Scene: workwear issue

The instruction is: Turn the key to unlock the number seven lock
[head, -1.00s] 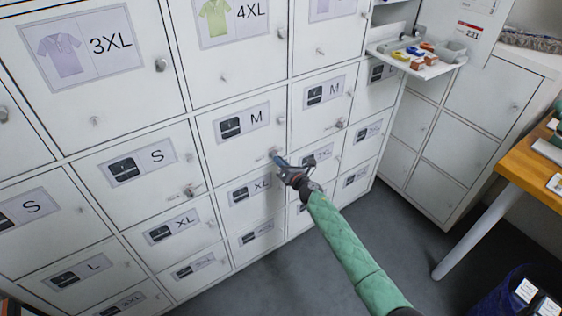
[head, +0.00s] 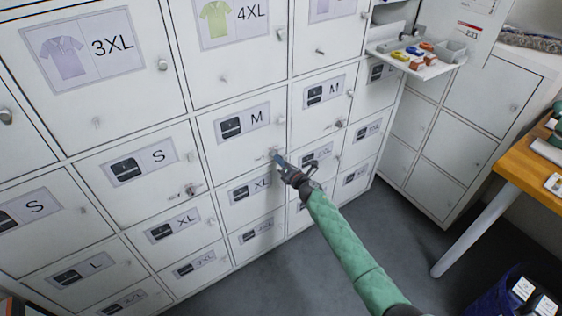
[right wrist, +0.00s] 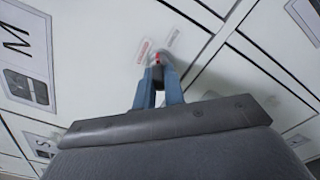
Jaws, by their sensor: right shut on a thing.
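My right gripper (head: 277,160) is at the lower right corner of a white locker door (head: 225,113) marked M. Its blue fingers, also in the right wrist view (right wrist: 157,73), are shut on a small red-ended thing, likely the key (right wrist: 157,59). The fingertips are right at the door face where the lock sits. The fingers hide the lock and most of the key, so I cannot tell how far the key is in or how it is turned. No number seven is readable. My left gripper is not in view.
Other locker doors with small knobs surround this one. A pull-out shelf (head: 437,70) with small coloured items juts out at upper right. A wooden table (head: 530,180) stands at the right, with a dark blue bin (head: 497,305) below. Grey floor (head: 400,240) is clear between.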

